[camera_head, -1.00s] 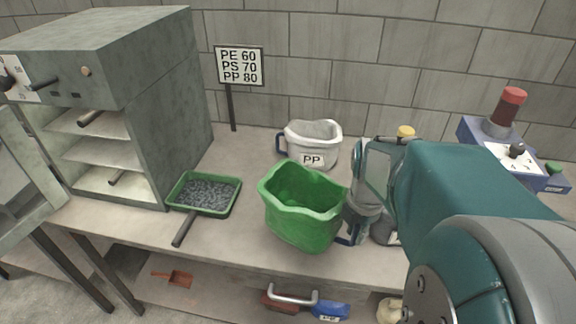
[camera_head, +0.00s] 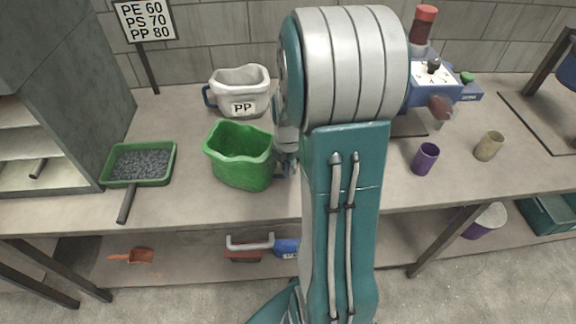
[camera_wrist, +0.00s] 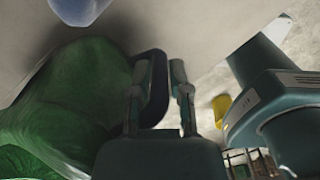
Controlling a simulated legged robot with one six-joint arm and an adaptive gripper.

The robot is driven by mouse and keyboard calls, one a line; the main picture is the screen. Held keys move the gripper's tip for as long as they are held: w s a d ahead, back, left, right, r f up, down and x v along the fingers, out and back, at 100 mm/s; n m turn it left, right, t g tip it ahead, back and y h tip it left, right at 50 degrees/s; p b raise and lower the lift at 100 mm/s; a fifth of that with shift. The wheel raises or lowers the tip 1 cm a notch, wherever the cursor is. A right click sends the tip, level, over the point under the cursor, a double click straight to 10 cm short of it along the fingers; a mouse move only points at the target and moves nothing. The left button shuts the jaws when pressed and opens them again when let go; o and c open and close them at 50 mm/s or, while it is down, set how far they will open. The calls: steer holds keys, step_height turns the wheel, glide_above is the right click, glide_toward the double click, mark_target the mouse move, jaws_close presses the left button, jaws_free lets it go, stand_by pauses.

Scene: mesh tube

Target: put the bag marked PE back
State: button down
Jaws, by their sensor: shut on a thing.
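A green open-topped bag (camera_head: 240,158) stands on the bench left of my arm in the head view. No PE marking shows on its visible side. It fills the left of the wrist view (camera_wrist: 75,95), with a dark blue handle (camera_wrist: 158,98) on its side. My gripper (camera_wrist: 158,72) has its fingers on either side of this handle and is shut on it. In the head view my arm hides most of the gripper. A white bag marked PP (camera_head: 241,92) stands behind the green bag.
A green tray of grey pellets (camera_head: 140,163) lies to the left, near the grey oven (camera_head: 60,80). A sign (camera_head: 146,20) reads PE 60, PS 70, PP 80. A purple cup (camera_head: 425,158), a tan cup (camera_head: 489,146) and a blue machine (camera_head: 437,85) are to the right.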

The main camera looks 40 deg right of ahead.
steer(key=shift+f, duration=0.2)
steer(key=c, duration=0.6)
jaws_free()
steer(key=shift+r, duration=0.15)
step_height(320, 180, up, 11)
steer(key=shift+r, duration=0.15)
steer(key=shift+a+r, duration=0.15)
steer(key=shift+r, duration=0.3)
steer(key=shift+s+a+r+m+t, duration=0.9)
steer(key=shift+s+a+r+m, duration=0.6)
steer(key=shift+a+m, duration=1.8)
steer(key=shift+s+a+r+m+t, duration=1)
steer(key=shift+s+a+m, duration=0.85)
steer(key=shift+a+m, duration=1.4)
steer(key=shift+s+a+r+m+t, duration=0.8)
steer(key=shift+s+a+r+m, duration=0.7)
steer(key=shift+a+m, duration=1.8)
